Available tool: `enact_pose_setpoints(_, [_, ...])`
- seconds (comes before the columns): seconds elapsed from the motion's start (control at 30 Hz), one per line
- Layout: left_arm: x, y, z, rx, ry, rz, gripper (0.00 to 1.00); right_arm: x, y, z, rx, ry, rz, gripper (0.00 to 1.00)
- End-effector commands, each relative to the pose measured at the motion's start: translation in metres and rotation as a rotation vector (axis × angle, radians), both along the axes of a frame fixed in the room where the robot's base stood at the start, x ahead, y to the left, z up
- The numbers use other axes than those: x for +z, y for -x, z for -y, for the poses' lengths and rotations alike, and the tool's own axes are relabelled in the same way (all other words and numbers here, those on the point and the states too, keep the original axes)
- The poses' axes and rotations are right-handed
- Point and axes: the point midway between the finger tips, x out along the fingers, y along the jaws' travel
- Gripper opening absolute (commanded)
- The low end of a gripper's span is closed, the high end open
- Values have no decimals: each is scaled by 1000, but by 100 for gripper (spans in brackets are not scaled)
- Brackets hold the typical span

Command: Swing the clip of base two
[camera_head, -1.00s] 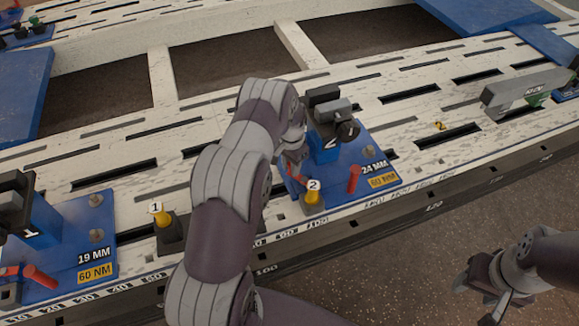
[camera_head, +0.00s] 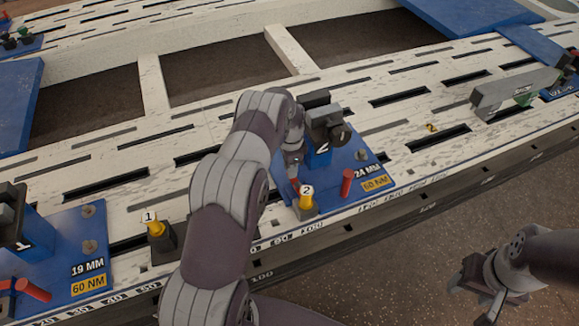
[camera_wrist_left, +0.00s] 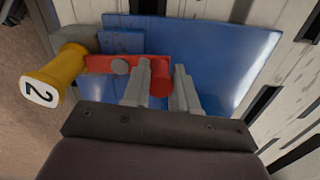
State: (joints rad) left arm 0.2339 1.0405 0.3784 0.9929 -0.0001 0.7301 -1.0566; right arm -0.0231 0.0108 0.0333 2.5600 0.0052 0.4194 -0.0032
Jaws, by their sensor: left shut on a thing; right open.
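Base two is a blue plate (camera_head: 335,185) marked 24 MM and 60 NM, with a block numbered 2 (camera_head: 322,150) and a dark clamp on top. A red clip bar (camera_wrist_left: 105,63) with a round grey pivot lies along the plate in the left wrist view and ends in a red knob (camera_wrist_left: 160,82). My left gripper (camera_head: 293,168) is shut on that knob, one finger on each side (camera_wrist_left: 163,88). In the head view my arm partly hides the clip. A separate red post (camera_head: 347,182) stands to the right. My right gripper (camera_head: 472,298) is open and empty, off the bench.
A yellow peg tagged 2 (camera_head: 306,198) stands at the plate's front edge, close to my left gripper. Base one (camera_head: 60,255) and a yellow peg tagged 1 (camera_head: 156,228) are to the left. A grey bar-shaped tool (camera_head: 515,92) lies on the slotted bench at right.

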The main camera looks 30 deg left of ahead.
Motion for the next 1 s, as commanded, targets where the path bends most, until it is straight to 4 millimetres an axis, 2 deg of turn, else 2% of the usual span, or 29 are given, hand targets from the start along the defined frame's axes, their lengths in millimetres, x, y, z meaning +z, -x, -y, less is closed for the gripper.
enact_pose_setpoints(0.33, [1,-1,0,-2,-1,2,0,0,0,0,0,0,0,53])
enact_pose_setpoints(0.37, [1,-1,0,-2,-1,2,30,0,0,0,0,0,0,53])
enact_pose_setpoints(0.43, [1,-1,0,-2,-1,2,53,0,0,0,0,0,0,53])
enact_pose_setpoints(0.77, [5,-1,0,-2,0,1,53,2,0,0,0,0,0,53])
enact_pose_setpoints(0.87, [24,-1,0,-2,-1,4,53,9,0,0,0,0,0,53])
enact_pose_setpoints(1.0, [64,-1,0,-2,-1,4,53,21,0,0,0,0,0,53])
